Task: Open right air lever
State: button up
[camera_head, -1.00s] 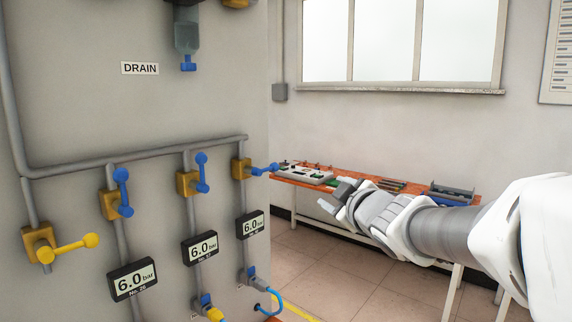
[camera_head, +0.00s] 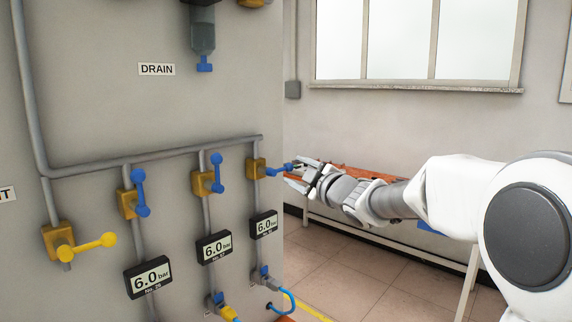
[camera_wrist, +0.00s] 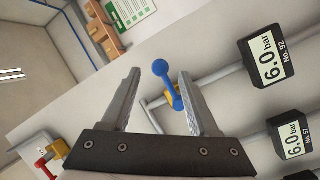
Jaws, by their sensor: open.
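The right air lever (camera_head: 280,169) is blue and sits on a brass valve (camera_head: 256,169) at the right end of the pipe manifold. In the head view it sticks out to the right, across the pipe. My gripper (camera_head: 294,178) is open at the lever's outer end. In the wrist view the blue lever (camera_wrist: 164,76), with its round knob, shows between the two fingers of my gripper (camera_wrist: 160,95). I see no clear contact. Part of the lever's end is hard to separate from the fingers in the head view.
Two blue levers (camera_head: 138,192) (camera_head: 216,173) point along their pipes to the left. A yellow lever (camera_head: 95,243) is at the far left. Pressure gauges (camera_head: 264,224) hang below the valves. A table (camera_head: 360,174) stands behind my gripper. Open floor lies right of the panel.

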jog(key=x, duration=0.7)
jog(key=shift+w+p, duration=0.2)
jog(key=shift+p, duration=0.25)
jog(key=shift+a, duration=0.15)
grip_shut()
dwell(0.8)
